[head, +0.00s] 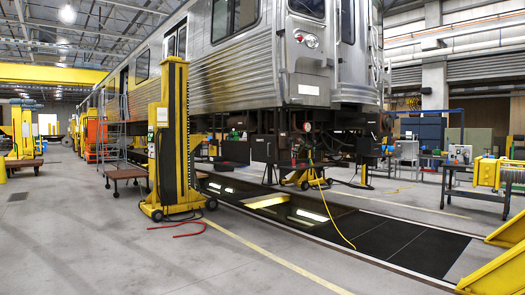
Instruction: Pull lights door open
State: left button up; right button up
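A silver railcar (230,75) is raised on the left and middle of the head view, its end facing right. A light cluster (306,40) with red and clear lenses sits in the upper part of its end face. No door around the lights can be made out as open, and its edges are too small to tell. Neither of my grippers is in view.
An inspection pit (290,212) with dark cover plates (405,242) runs under the railcar. A workbench (478,190) stands right. The left foreground floor is clear.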

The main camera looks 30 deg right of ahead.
aim_at(262, 146)
jog(key=i+l+z, duration=0.4)
jog(key=i, duration=0.3)
jog(key=i+z, duration=0.35)
jog(key=i, duration=4.45)
jog(key=l+z, duration=0.05)
jog(key=l, duration=0.05)
